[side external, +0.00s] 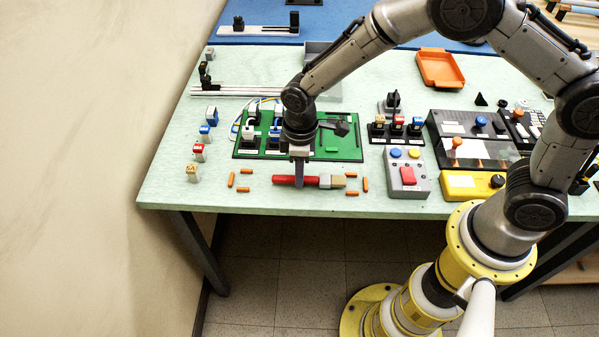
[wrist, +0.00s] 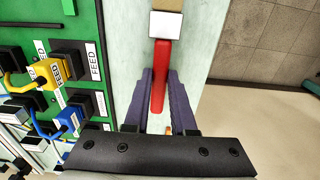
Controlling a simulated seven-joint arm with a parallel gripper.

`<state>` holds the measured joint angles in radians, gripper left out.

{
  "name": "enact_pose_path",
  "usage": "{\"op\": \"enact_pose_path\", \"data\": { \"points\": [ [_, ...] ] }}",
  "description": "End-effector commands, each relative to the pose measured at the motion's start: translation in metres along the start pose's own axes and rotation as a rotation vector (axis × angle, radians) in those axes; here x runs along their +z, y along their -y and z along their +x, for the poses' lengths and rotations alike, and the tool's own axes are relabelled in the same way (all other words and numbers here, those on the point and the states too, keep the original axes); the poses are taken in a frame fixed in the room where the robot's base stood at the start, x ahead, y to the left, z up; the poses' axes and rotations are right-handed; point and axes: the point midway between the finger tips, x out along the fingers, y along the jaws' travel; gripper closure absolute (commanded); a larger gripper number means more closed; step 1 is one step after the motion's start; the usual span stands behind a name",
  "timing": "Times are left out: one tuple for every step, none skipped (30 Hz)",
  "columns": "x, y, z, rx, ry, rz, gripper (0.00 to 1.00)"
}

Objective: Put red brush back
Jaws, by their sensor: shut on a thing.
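The red brush (side external: 283,180) has a red handle, a pale ferrule and a tan head that points right in the side view. It lies level along the table's front edge, between small orange pegs (side external: 365,184). My gripper (side external: 299,184) points down and is shut on the red handle. In the wrist view the red brush (wrist: 161,58) runs between the two dark fingers of my gripper (wrist: 159,82), with its pale ferrule and tan head beyond the fingertips. I cannot tell whether the brush touches the table or is just above it.
The green board (side external: 340,154) with plugs and cables is right behind the brush. A grey button box (side external: 407,172) stands to the right. Several small labelled blocks (side external: 192,173) stand at the left. The table's front edge (side external: 260,208) is close to the brush.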

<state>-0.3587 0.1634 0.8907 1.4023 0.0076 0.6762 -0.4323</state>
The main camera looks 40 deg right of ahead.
Motion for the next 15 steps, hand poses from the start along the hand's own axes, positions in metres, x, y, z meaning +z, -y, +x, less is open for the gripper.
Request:
{"op": "enact_pose_path", "data": {
  "points": [
    [-0.0002,-0.0001,0.0039,0.0,0.0,0.0,1.0],
    [-0.0003,-0.0001,0.0048,0.0,-0.001,0.0,1.0],
    [-0.0006,-0.0002,0.005,0.001,-0.002,0.0,1.0],
    [-0.0006,-0.0003,0.0048,0.001,-0.003,0.0,1.0],
    [-0.0006,-0.0003,0.0046,0.001,-0.003,0.0,1.0],
    [-0.0006,-0.0003,0.0045,0.001,-0.003,0.0,1.0],
    [-0.0005,-0.0003,0.0045,0.001,-0.002,0.0,1.0],
    [-0.0005,-0.0002,0.0045,0.001,-0.002,0.0,1.0],
    [-0.0004,-0.0002,0.0049,0.001,-0.002,0.0,1.0],
    [-0.0003,-0.0002,0.0056,0.001,-0.002,0.0,1.0],
    [-0.0003,-0.0002,0.0064,0.001,-0.002,0.0,1.0],
    [-0.0003,-0.0002,0.0076,0.001,-0.002,0.0,1.0],
    [-0.0003,-0.0002,0.0085,0.001,-0.002,0.0,1.0],
    [-0.0004,-0.0002,0.008,0.001,-0.002,0.0,0.71],
    [-0.0003,-0.0002,0.0079,0.001,-0.002,0.0,0.64]
  ]
}}
